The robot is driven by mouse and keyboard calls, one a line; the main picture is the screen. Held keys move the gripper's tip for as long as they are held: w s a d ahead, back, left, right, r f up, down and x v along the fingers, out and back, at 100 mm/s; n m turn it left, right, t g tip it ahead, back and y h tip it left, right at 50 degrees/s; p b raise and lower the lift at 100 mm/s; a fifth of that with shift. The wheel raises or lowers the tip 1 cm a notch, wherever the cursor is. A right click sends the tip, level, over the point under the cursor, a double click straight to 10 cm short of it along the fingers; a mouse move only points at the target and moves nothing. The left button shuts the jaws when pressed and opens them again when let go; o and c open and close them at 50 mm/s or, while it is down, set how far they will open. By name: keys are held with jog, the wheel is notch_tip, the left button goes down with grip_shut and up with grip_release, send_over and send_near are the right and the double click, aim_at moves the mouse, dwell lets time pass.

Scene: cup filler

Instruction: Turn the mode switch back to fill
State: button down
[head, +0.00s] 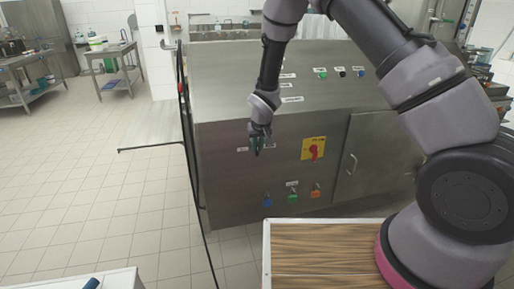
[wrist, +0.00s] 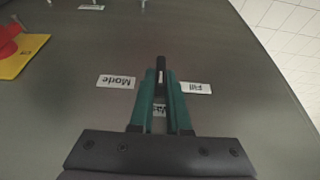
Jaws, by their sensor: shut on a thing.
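The mode switch (wrist: 161,66) is a small black knob on the grey metal front of the cup filler (head: 230,180). In the wrist view it stands between two labels. The right label (wrist: 196,87) reads "Fill" upside down; the left label (wrist: 116,82) is upside down and hard to read. My gripper (wrist: 161,78) has teal fingers closed around the knob, and a light mark shows on the knob between them. A third label (wrist: 160,110) is partly hidden between the fingers. In the head view my gripper (head: 257,146) covers the knob.
A red rotary switch on a yellow plate (head: 313,148) is right of my gripper. Blue (head: 267,202), green (head: 292,198) and orange (head: 315,191) buttons sit below. A cabinet door handle (head: 353,164) is farther right.

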jog(key=shift+a, duration=0.15)
jog(key=n+t+h, duration=0.1)
jog(key=t+h, duration=0.1)
jog(key=h, duration=0.3)
jog(key=a+f+n+t+h, duration=0.1)
jog(key=n+t+h, duration=0.1)
jog(key=h, duration=0.3)
jog(key=f+n+t+h, duration=0.1)
jog(key=t+h, duration=0.2)
jog(key=h, duration=0.2)
jog(key=shift+s+a, duration=0.25)
dwell(0.4)
jog(key=shift+n+h, duration=0.3)
jog(key=c, duration=0.9)
grip_release()
